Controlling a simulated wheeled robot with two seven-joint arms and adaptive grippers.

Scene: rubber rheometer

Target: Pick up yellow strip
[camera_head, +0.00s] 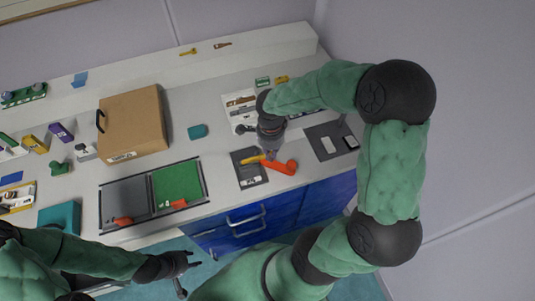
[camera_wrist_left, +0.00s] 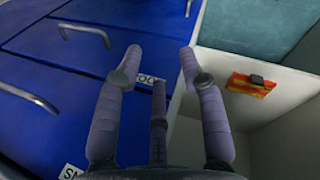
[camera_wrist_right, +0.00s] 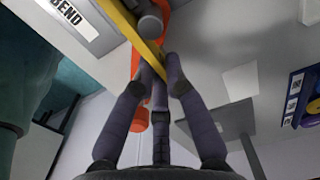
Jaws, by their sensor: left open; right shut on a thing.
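The yellow strip (camera_head: 252,159) is at the grey pad beside an orange part, under my right gripper (camera_head: 269,155). In the right wrist view the yellow strip (camera_wrist_right: 124,20) runs diagonally to the fingertips of my right gripper (camera_wrist_right: 160,75), which is shut on it. The fingers hide part of the strip, and I cannot tell whether it is clear of the pad. My left gripper (camera_head: 188,268) is open and empty in front of the bench. In the left wrist view, my left gripper (camera_wrist_left: 160,52) faces blue drawer fronts.
An orange part (camera_head: 283,167) lies by the grey pad (camera_head: 250,183). A grey and green tray (camera_head: 107,228) is left of it, with a cardboard box (camera_head: 132,125) behind. Blue drawers (camera_head: 250,222) are below the bench edge.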

